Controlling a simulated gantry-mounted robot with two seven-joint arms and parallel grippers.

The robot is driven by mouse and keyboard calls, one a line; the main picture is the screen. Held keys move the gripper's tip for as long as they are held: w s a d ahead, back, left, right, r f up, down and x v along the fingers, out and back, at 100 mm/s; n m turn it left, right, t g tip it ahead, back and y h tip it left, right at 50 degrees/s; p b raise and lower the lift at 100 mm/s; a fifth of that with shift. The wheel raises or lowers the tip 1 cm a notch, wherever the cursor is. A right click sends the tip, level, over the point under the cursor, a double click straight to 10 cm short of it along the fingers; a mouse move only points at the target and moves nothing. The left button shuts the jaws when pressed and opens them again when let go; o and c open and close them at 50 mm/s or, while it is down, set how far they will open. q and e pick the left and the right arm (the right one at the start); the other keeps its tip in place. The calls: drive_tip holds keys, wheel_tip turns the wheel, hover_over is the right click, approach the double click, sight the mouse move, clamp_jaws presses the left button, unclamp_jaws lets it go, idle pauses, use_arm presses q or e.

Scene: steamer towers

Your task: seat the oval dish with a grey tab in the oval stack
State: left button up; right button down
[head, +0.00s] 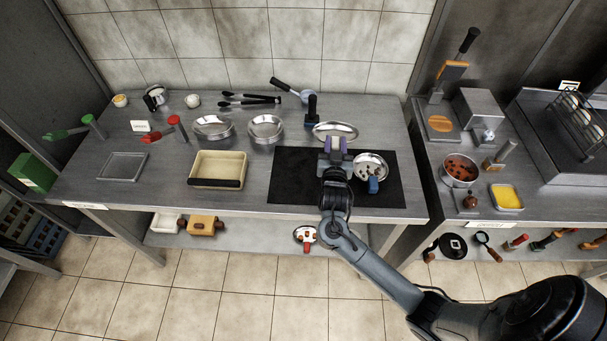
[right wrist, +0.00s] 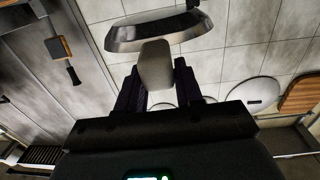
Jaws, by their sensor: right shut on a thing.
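My right gripper (head: 335,146) is shut on the grey tab (right wrist: 156,65) of a shiny metal oval dish (head: 335,130). In the right wrist view the dish (right wrist: 155,30) extends beyond the fingers, apparently held above the counter. In the head view it is near the back edge of the black mat. Two shallow metal dish shapes, one at left (head: 212,127) and one at right (head: 265,127), stand on the counter to its left. I cannot tell for certain which is the oval stack. My left gripper is not in view.
A dish with a blue tab (head: 370,167) sits on the black mat (head: 293,180), right of my gripper. A beige tray (head: 218,168) stands left of the mat. A dark upright object (head: 312,108) and tongs (head: 250,99) are behind. The mat's left part is clear.

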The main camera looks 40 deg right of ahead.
drive_tip(key=a+f, duration=0.2)
drive_tip(key=a, duration=0.1)
drive_tip(key=w+a+f, duration=0.1)
drive_tip(key=a+f, duration=0.1)
drive_tip(key=a, duration=0.2)
drive_tip(key=w+a+f+b, duration=0.1)
drive_tip(key=a+f, duration=0.1)
drive_tip(key=a, duration=0.2)
drive_tip(key=shift+w+f, duration=0.1)
drive_tip(key=shift+f, duration=0.2)
wheel_tip(320, 180, down, 2)
drive_tip(key=shift+f+b, duration=0.2)
drive_tip(key=shift+b, duration=0.2)
drive_tip(key=shift+f, duration=0.65)
drive_tip(key=shift+f, duration=0.1)
drive_tip(key=c, duration=0.7)
unclamp_jaws()
drive_tip(key=shift+c, duration=0.2)
